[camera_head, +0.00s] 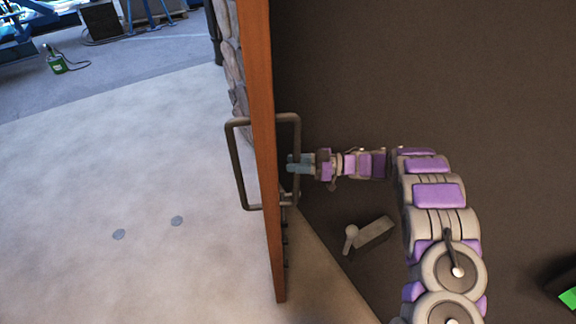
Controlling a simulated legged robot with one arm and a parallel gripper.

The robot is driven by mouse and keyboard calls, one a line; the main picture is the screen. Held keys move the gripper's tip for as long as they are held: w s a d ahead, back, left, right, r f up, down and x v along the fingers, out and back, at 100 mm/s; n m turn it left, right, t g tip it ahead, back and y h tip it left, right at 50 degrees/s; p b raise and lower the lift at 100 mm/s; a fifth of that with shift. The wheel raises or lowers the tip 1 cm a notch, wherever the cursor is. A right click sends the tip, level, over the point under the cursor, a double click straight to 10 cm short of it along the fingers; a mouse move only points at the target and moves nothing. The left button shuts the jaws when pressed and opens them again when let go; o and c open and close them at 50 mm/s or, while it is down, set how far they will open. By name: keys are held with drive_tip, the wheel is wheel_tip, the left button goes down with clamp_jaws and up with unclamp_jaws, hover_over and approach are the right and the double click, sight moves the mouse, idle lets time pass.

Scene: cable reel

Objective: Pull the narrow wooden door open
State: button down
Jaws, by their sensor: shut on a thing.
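The narrow wooden door (265,150) stands nearly edge-on, its orange-brown edge running from top to bottom left of the picture's middle. A grey bar handle shows on both sides of it: the left loop (237,165) and the right loop (297,135). My gripper (293,163) comes in from the right and is shut on the right loop at about mid-height. The fingertips are small, and part of the bar is hidden by them.
Pale floor (110,190) lies open left of the door, with two small round discs. A stone-like wall (230,60) stands behind it. A grey lever-like fitting (370,233) shows below my arm against a dark surface.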

drive_tip(key=shift+w+r, duration=0.15)
drive_tip(key=shift+w+d, duration=0.1)
drive_tip(key=shift+d, duration=0.1)
drive_tip(key=shift+w+d, duration=0.15)
drive_tip(key=shift+d, duration=0.85)
drive_tip(key=c, duration=1)
unclamp_jaws()
drive_tip(key=shift+d, duration=0.1)
drive_tip(key=shift+a, duration=0.85)
drive_tip(key=d, duration=0.7)
drive_tip(key=shift+d+f, duration=0.25)
drive_tip(key=shift+d, duration=0.05)
drive_tip(key=shift+a, duration=0.1)
drive_tip(key=shift+c, duration=0.3)
